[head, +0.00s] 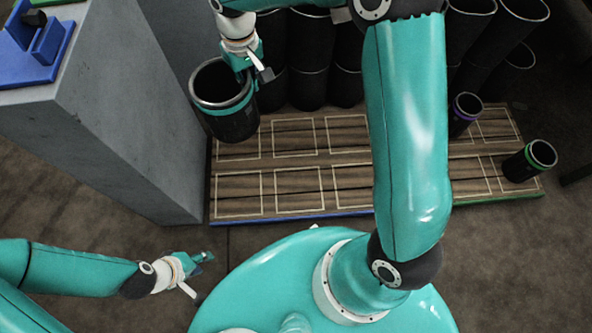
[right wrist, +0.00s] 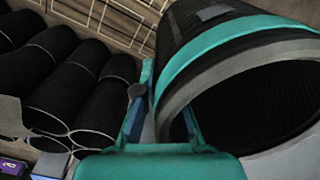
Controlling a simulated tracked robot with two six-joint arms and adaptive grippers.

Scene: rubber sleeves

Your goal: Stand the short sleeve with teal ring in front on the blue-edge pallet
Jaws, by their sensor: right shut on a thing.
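The sleeve with the teal ring (head: 223,112) is a black tube with a grey rim and a teal band near its open top. It is held over the back left corner of the blue-edge pallet (head: 299,216), beside the grey block. My right gripper (head: 250,82) is shut on its wall at the rim. The sleeve fills the right of the right wrist view (right wrist: 215,45), its open mouth facing the camera. My left gripper (head: 198,273) is open and empty, low in front of the pallet. The pallet's white-outlined rectangles are bare on the left.
A grey block (head: 110,130) stands left of the pallet. Large black sleeves (head: 310,55) are stacked behind it. A purple-ringed sleeve (head: 464,112) and a green-ringed sleeve (head: 528,161) stand at the right. My right arm hides part of the pallet.

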